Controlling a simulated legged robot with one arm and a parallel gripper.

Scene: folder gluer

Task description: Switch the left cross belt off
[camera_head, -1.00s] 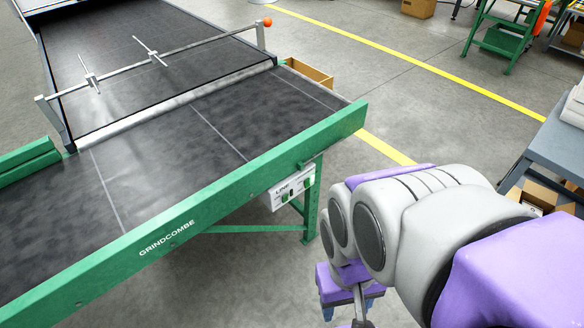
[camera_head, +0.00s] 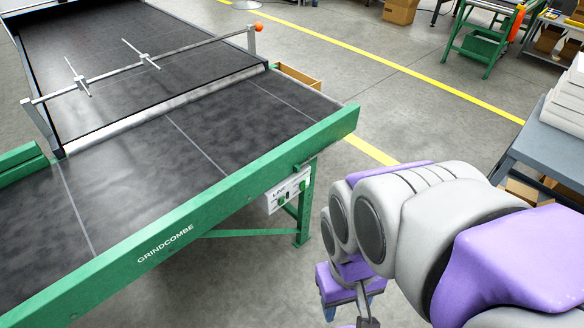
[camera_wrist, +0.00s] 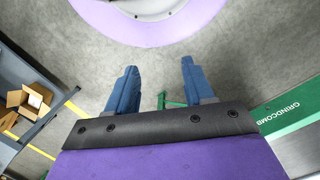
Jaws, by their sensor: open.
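A black cross belt (camera_head: 190,140) in a green frame (camera_head: 232,192) marked GRINDCOMBE runs across the head view. A white switch box (camera_head: 289,189) with green controls hangs under the frame's near right part. Its lettering is only partly readable and its switch positions are too small to tell. My gripper (camera_wrist: 158,85) shows two blue fingers in the wrist view, apart with nothing between them. In the head view my arm is folded at the lower right, to the right of the box and apart from it.
A grey table (camera_head: 545,145) with a white stack stands at the right. A cardboard box (camera_wrist: 25,103) lies open on a shelf in the wrist view. A green leg and brace (camera_head: 303,215) stand below the switch box. Grey floor (camera_head: 400,115) is clear beyond.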

